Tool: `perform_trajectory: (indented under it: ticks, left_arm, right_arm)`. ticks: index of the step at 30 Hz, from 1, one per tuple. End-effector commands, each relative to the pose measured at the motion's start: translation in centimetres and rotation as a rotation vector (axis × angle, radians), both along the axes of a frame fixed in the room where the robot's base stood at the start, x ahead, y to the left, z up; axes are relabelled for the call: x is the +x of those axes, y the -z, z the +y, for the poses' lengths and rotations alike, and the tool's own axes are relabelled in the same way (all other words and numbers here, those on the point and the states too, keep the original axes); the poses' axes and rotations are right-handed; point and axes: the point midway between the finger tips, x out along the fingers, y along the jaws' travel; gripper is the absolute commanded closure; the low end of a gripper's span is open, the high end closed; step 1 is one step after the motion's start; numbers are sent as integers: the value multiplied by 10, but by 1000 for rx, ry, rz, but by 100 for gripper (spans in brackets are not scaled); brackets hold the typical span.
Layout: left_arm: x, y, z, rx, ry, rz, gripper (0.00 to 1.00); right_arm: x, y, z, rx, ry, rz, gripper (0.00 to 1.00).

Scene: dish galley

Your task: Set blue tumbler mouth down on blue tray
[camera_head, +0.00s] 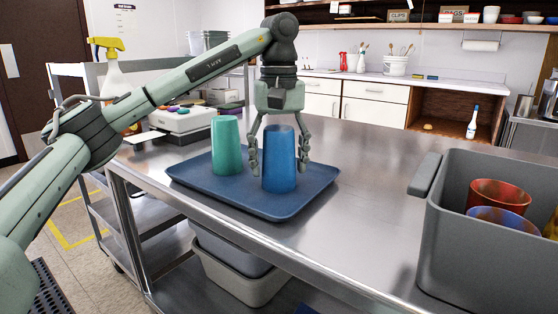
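The blue tumbler (279,165) stands upright on the blue tray (205,192), right of the tray's middle. It looks slightly wider at the base than at the top, which suits mouth down, but its rim is not clear. My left gripper (279,168) reaches down from above, with one finger on each side of the blue tumbler. The fingers are spread and appear apart from its sides. A green tumbler (227,148) stands on the same tray to the left, also narrower at the top. My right gripper is not in view.
A grey bin (488,255) on the right of the steel counter (365,215) holds a red tumbler (498,196) and a blue-rimmed one (503,219). A grey-white device (185,120) stands behind the tray at left. The counter between tray and bin is clear.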

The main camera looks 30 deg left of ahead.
Motion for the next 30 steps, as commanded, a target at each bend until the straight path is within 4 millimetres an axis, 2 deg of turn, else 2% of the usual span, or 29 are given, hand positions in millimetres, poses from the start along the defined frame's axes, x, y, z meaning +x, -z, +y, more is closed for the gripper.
perform_trajectory:
  ticks: [9,13,14,17,24,30]
  left_arm:
    - [0,0,0,0,0,0,24]
    - [0,-9,0,0,0,-2,24]
    - [0,-13,0,1,0,-3,24]
    - [0,-32,0,0,-1,-5,24]
    - [0,-86,0,1,-1,-4,24]
    - [0,-115,0,1,-1,-2,24]
  right_arm:
    - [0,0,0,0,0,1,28]
    - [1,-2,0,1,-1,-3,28]
    - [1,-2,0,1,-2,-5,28]
    - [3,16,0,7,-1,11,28]
    - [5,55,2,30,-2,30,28]
    - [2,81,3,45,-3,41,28]
